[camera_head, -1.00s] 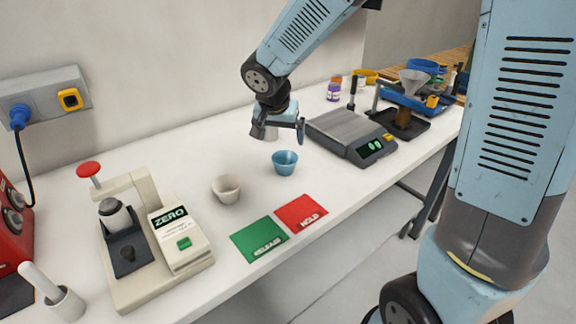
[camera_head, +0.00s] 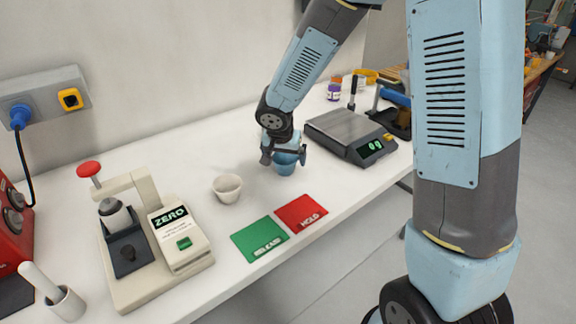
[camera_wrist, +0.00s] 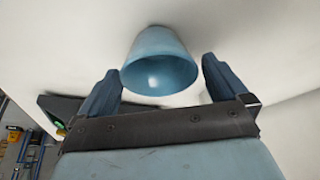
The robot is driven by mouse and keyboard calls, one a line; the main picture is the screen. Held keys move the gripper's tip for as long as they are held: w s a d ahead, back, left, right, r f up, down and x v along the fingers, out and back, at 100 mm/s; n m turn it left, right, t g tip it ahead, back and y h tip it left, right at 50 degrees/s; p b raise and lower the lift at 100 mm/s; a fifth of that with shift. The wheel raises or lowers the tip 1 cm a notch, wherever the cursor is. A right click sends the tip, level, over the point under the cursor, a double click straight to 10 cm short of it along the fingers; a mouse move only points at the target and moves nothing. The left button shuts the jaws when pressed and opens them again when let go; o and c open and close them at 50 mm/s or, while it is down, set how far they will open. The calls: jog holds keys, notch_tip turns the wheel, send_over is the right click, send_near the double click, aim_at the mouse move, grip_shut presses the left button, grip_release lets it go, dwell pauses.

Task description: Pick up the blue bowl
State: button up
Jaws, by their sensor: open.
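The blue bowl (camera_head: 285,168) stands upright on the white table, partly hidden by my gripper in the head view. My gripper (camera_head: 285,157) is low over it, with a finger on each side. In the wrist view the bowl (camera_wrist: 160,62) sits between and just beyond the two dark blue fingertips of my open gripper (camera_wrist: 162,82). A gap shows on either side of the bowl there. I cannot tell in the head view whether a finger touches it.
A white bowl (camera_head: 227,188) stands to the left of the blue one. Green (camera_head: 260,239) and red (camera_head: 301,213) cards lie in front. A scale (camera_head: 350,136) is close on the right, and a beige press device (camera_head: 150,240) stands at the left.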

jog(key=shift+w+f, duration=0.15)
jog(key=shift+f, duration=0.2)
jog(key=c, duration=0.9)
jog(key=shift+r, duration=0.1)
jog(key=shift+c, duration=0.2)
